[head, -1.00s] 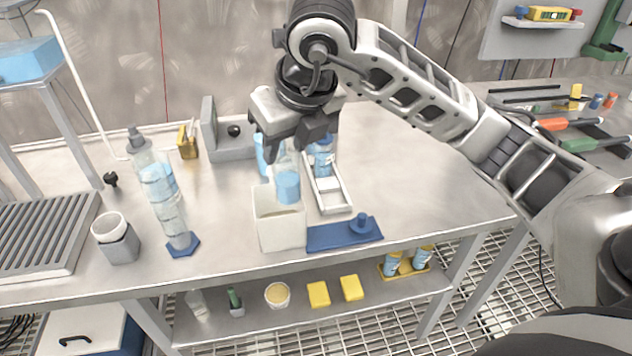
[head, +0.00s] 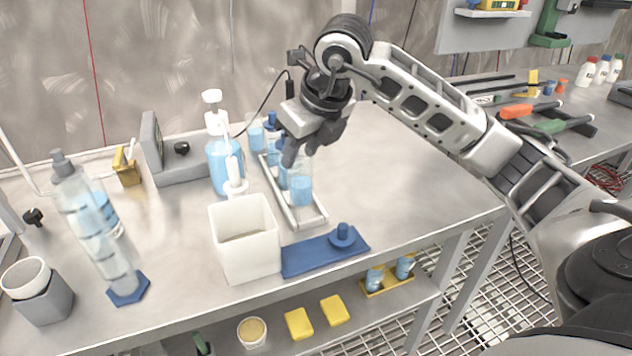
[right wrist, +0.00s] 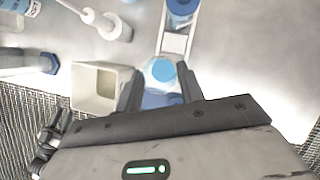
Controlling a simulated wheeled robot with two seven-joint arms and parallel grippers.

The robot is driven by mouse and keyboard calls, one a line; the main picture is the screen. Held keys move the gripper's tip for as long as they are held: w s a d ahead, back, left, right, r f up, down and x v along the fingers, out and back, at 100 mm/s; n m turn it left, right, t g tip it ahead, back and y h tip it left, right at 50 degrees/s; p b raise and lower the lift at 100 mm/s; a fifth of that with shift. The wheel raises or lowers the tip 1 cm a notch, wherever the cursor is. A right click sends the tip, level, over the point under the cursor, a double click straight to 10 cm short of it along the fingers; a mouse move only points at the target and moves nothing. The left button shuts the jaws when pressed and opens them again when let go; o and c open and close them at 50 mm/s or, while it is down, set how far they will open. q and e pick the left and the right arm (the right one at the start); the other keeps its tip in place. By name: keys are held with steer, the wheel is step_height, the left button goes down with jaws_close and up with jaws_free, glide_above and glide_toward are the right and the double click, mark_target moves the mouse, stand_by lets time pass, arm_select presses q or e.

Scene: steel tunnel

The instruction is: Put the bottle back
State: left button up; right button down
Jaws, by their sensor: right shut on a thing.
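My right gripper (head: 302,152) is shut on a clear bottle with blue liquid (head: 301,190). The bottle is upright at the front end of a narrow white rack (head: 311,221). I cannot tell whether its base touches the rack. Other blue bottles stand farther back along the rack, one of them (head: 271,124) partly behind the gripper. In the right wrist view the held bottle (right wrist: 160,72) is between the fingers, in line with the rack (right wrist: 174,43), and another blue-capped bottle (right wrist: 182,8) is farther along. My left gripper is not in view.
A square white bin (head: 246,258) stands just left of the rack, and a blue plate with a knob (head: 318,254) lies in front. A pump bottle (head: 224,165) and a tall cylinder (head: 100,225) stand left. The bench right of the rack is clear.

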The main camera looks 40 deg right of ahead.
mark_target(307, 168)
steer(key=shift+w+d+f+b, duration=0.1)
steer(key=shift+d+f+b, duration=0.2)
steer(key=shift+f, duration=0.25)
steer(key=f+b, duration=0.2)
steer(key=shift+d+f, duration=0.2)
steer(key=shift+f, duration=0.15)
steer(key=shift+f+b, duration=0.35)
steer(key=shift+b, duration=0.05)
steer(key=shift+r, duration=0.15)
steer(key=shift+f, duration=0.2)
steer(key=c, duration=0.9)
jaws_free()
steer(key=shift+r, duration=0.1)
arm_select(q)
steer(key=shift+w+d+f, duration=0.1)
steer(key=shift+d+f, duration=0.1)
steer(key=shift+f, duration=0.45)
